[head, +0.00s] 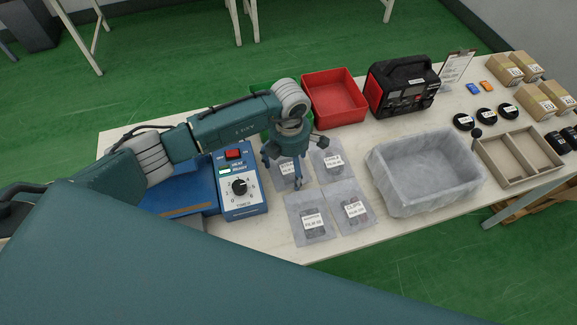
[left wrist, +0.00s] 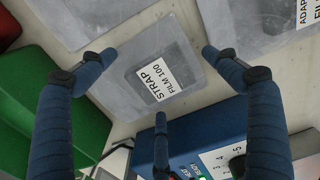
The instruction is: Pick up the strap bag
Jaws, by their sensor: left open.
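The strap bag (left wrist: 150,80) is a clear, flat bag with a dark insert and a white label reading "STRAP FILM 100". It lies on the table in the middle of the left wrist view. In the head view the strap bag (head: 292,168) is partly hidden by my left gripper. My left gripper (head: 283,172) points down over this bag. In the left wrist view its fingers (left wrist: 158,78) are spread around the bag's label, open and empty. I cannot tell whether the fingertips touch the bag. My right gripper is not in view.
Three similar labelled bags lie close by, one of them the clips bag (head: 355,210). A blue sealing machine (head: 240,190) stands just left of the bag. A green bin (head: 265,95), red bin (head: 333,98) and black-red device (head: 402,88) stand behind. A lined grey bin (head: 425,170) is to the right.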

